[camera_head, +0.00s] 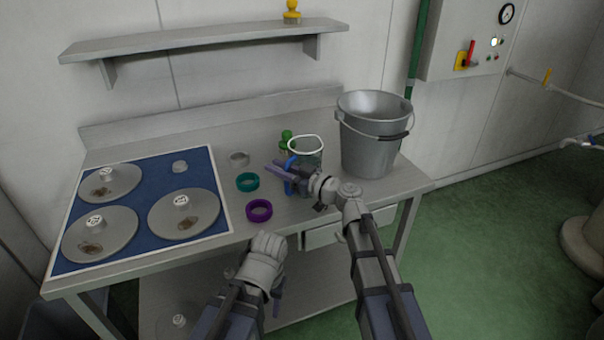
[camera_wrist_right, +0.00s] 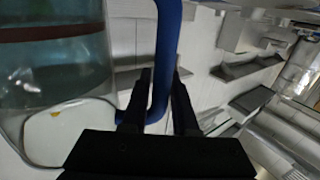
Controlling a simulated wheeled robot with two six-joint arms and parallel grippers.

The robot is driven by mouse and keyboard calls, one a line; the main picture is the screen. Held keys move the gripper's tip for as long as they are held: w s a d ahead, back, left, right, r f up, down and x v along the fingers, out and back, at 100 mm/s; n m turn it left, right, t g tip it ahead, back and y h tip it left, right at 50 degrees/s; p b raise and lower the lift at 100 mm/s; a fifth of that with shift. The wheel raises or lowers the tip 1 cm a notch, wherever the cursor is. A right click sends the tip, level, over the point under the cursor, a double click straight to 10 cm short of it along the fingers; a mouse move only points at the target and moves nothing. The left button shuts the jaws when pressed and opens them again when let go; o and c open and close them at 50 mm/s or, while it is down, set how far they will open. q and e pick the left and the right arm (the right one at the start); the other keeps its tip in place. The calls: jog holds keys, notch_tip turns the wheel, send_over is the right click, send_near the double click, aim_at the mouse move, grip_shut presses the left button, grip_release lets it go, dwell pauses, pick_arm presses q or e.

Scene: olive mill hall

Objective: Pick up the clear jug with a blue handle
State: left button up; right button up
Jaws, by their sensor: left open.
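The clear jug (camera_head: 308,156) with a white rim stands on the steel bench in the head view. Its blue handle (camera_head: 290,174) is on the near left side, partly covered by my right gripper (camera_head: 279,172). In the right wrist view the jug (camera_wrist_right: 60,75) fills the left side. Its blue handle (camera_wrist_right: 168,50) runs between the two fingers of my right gripper (camera_wrist_right: 160,82). I cannot tell whether the fingers press on it. My left gripper (camera_head: 264,276) is open in front of the bench edge, low and apart from the jug.
A metal bucket (camera_head: 370,150) stands right of the jug. A green object (camera_head: 286,138) is behind it. Purple (camera_head: 259,219), teal (camera_head: 239,181) and grey (camera_head: 239,155) rings lie to its left. A blue mat (camera_head: 136,173) with round discs covers the bench's left part. A shelf (camera_head: 200,38) hangs above.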

grip_shut()
dwell(1.0)
